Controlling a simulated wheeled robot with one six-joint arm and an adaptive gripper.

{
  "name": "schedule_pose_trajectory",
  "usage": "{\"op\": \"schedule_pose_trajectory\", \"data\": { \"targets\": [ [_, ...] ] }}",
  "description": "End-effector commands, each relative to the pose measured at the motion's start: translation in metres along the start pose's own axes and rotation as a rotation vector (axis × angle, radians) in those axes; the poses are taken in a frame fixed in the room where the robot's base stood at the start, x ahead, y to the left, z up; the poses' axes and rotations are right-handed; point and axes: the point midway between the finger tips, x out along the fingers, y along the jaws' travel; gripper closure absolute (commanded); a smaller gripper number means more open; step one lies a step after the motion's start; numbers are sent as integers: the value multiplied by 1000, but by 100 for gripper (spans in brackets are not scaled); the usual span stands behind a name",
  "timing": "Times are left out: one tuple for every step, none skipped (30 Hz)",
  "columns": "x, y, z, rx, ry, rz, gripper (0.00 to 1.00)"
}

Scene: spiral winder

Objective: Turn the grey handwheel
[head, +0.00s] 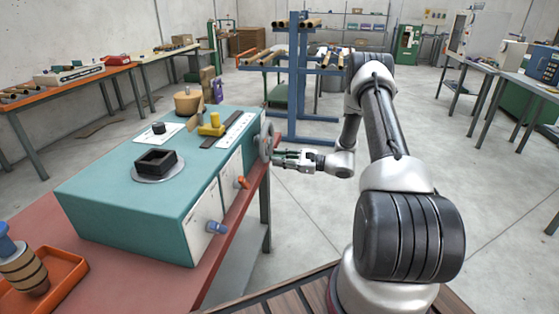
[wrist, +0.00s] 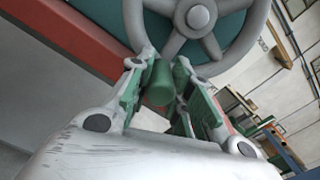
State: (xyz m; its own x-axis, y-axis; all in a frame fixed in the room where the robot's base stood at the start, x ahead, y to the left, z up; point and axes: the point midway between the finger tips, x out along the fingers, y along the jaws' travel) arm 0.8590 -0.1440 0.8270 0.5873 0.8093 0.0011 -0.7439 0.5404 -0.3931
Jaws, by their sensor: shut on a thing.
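The grey handwheel (head: 265,142) is on the right end of the teal machine (head: 110,185). In the wrist view the spoked handwheel (wrist: 249,40) fills the top, with its hub at the top middle. A green handle (wrist: 158,84) stands out from the lower part of its rim. My gripper (head: 283,156) reaches the wheel from the right. In the wrist view my gripper (wrist: 165,75) has its fingers on either side of the green handle and is shut on it. The handle's far end, where it joins the rim, is partly hidden.
The machine stands on a red-topped bench (head: 130,285). Its front has an orange knob (head: 242,182) and a blue knob (head: 215,227). An orange tray (head: 70,272) lies at front left. A blue rack (head: 296,90) with brown tubes stands behind. Floor right of the bench is clear.

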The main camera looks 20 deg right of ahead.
Motion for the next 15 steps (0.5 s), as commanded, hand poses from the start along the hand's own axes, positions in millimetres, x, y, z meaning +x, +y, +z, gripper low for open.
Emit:
{"op": "schedule_pose_trajectory", "data": {
  "targets": [
    [0,-2,-2,-31,3,0,100],
    [0,-3,-3,-53,3,0,100],
    [-1,-5,-3,-86,3,0,100],
    [-1,-7,-4,-112,3,1,100],
    [-1,-9,-4,-140,3,1,100],
    [-1,-12,-4,-177,4,1,100],
    [-1,-14,-5,-205,4,1,100],
    [-1,-15,-5,-233,4,1,100],
    [-1,-18,-5,-272,4,1,100],
    [-1,-20,-5,-301,4,1,100],
    [-1,-22,-5,-330,4,1,100],
    [-1,-25,-5,-368,4,1,100],
    [-1,-27,-5,-396,4,1,100],
    [-1,-28,-5,-424,4,1,100],
    [-1,-31,-4,-463,4,1,100]
  ]
}}
